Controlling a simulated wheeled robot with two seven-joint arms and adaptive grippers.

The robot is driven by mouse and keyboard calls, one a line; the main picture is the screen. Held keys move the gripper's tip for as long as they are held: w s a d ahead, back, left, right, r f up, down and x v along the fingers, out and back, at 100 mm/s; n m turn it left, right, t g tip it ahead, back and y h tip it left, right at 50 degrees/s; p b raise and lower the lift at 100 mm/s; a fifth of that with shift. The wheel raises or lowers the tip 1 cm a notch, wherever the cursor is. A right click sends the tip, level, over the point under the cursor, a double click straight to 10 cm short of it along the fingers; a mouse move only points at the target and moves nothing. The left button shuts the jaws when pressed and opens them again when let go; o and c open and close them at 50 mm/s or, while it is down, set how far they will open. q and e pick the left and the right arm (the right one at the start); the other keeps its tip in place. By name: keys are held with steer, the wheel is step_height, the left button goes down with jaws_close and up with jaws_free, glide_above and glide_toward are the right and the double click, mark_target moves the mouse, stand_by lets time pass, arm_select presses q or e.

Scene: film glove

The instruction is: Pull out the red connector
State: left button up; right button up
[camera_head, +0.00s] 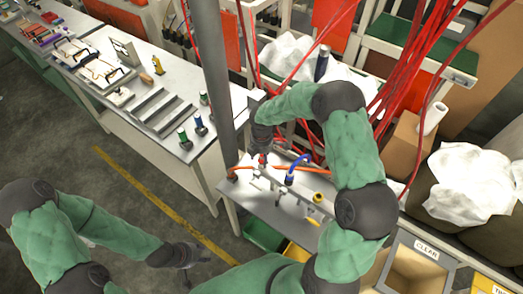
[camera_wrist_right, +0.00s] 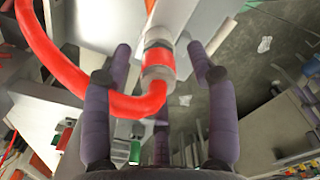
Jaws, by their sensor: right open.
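The red connector (camera_wrist_right: 158,72) has a grey metal body with red bands, and a thick red hose (camera_wrist_right: 105,105) curves away from it. In the head view the red connector (camera_head: 262,160) is seated on the fitting on the small grey bench, partly hidden by my right gripper. My right gripper (camera_wrist_right: 160,62) is open, with its purple fingers on either side of the red connector and apart from it. In the head view the right gripper (camera_head: 262,143) is just above the connector. My left gripper (camera_head: 192,256) hangs over the floor at lower left, far from the connector; its fingers are too small to read.
A blue connector (camera_head: 290,179) and a yellow one (camera_head: 317,197) sit on the same bench (camera_head: 250,196). A grey post (camera_head: 214,80) stands close to the left of my right gripper. Red cables (camera_head: 415,60) hang behind my right arm. A long tool table (camera_head: 145,85) is at upper left.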

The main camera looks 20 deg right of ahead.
steer(key=shift+f, duration=0.65)
jaws_close()
steer(key=shift+w+r, duration=0.1)
steer(key=shift+r, duration=0.15)
steer(key=shift+r, duration=0.25)
steer(key=shift+p, duration=0.3)
steer(key=shift+r+p, duration=1.45)
steer(key=shift+r, duration=0.75)
